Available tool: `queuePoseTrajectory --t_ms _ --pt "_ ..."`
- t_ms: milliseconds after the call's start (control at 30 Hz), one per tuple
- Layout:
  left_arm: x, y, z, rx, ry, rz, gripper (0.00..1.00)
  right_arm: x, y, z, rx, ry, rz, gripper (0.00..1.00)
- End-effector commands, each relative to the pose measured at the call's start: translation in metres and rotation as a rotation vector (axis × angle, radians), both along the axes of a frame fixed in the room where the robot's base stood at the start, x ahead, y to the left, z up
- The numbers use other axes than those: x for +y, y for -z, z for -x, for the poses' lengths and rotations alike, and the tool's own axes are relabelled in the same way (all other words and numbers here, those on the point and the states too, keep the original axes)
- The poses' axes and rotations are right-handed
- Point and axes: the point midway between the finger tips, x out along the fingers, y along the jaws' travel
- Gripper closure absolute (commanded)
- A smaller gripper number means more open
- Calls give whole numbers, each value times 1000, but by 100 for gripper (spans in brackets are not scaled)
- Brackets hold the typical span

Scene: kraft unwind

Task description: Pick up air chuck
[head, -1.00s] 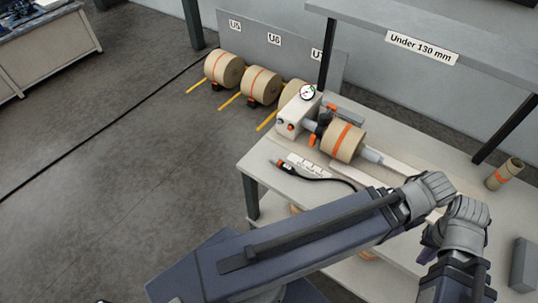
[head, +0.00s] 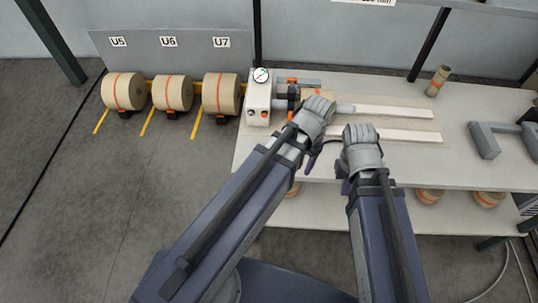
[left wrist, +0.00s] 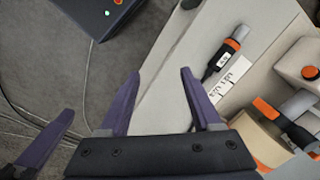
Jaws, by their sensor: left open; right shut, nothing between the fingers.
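The air chuck (left wrist: 222,56), black with an orange band and a grey tip, lies on the light bench top in the left wrist view, beside a white label strip (left wrist: 236,78). In the head view my left arm hides it. My left gripper (left wrist: 160,74) is open and empty, with its two purple fingers apart. The chuck is beyond the right-hand finger, not between the fingers. My right gripper (head: 345,186) is shut and empty in front of the bench, mostly hidden under its wrist; one purple finger shows at the left wrist view's left edge.
A white unit with a gauge (head: 260,98) and a kraft roll on a shaft stand on the bench (head: 460,150). Several kraft rolls (head: 173,92) stand on the floor at left. A grey bracket (head: 490,145) is at right. A dark box (left wrist: 85,12) shows top left in the left wrist view.

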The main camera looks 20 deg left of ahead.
Motion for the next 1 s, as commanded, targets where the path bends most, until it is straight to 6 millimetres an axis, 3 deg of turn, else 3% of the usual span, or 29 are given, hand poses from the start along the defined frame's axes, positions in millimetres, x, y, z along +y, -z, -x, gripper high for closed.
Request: queuePoseTrajectory --t_ms 33,200,400,700,1000 --pt "10 8 -21 4 73 11 35 0 8 0 0 1 0 100" --pt "43 19 -61 6 356 48 35 0 19 0 0 1 0 100" --pt "70 26 -87 2 576 71 35 0 25 0 0 1 0 100" --pt "78 29 -92 -1 645 75 35 0 28 0 0 1 0 100" --pt "78 54 -92 -1 644 75 35 0 53 0 0 1 0 100"
